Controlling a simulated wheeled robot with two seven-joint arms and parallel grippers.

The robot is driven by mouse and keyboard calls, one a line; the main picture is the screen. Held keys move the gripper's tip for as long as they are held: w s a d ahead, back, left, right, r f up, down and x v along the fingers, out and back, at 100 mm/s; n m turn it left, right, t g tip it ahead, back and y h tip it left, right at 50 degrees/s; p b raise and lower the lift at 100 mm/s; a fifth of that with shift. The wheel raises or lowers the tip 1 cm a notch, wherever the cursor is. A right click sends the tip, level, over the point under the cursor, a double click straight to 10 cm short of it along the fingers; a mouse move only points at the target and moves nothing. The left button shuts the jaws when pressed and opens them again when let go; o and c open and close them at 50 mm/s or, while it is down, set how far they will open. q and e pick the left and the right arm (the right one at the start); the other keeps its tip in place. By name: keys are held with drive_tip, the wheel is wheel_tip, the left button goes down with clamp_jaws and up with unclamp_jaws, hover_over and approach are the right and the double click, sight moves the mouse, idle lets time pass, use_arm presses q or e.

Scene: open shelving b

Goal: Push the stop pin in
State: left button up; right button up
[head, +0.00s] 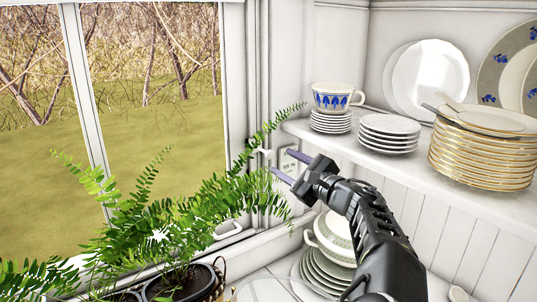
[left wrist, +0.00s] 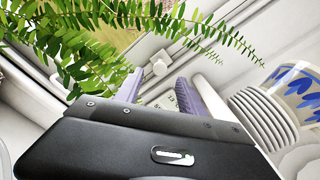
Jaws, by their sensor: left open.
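My left gripper (head: 292,165) is open, with two purple fingers pointing at a small white panel (head: 286,160) on the wall beside the window. In the left wrist view the panel (left wrist: 165,101) shows partly between the fingers, with some dark print on it. The black gripper body hides its lower part. I cannot make out a stop pin on it for sure. A white knob (left wrist: 160,68) sticks out from the window frame just beyond the fingertips in the left wrist view. My right gripper is not in view.
A fern (head: 180,225) stands at the left, its fronds reaching close to my left gripper. A shelf (head: 300,127) at the right holds a blue-patterned cup (head: 334,97) on saucers and stacked plates (head: 480,155). The window (head: 150,110) is behind the fern.

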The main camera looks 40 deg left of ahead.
sight(272, 155)
use_arm(q)
drive_tip(key=p+x, duration=0.2)
drive_tip(key=x, duration=0.4)
drive_tip(key=shift+a, duration=0.3)
drive_tip(key=shift+w+a, duration=0.2)
drive_tip(key=shift+a, duration=0.25)
clamp_jaws()
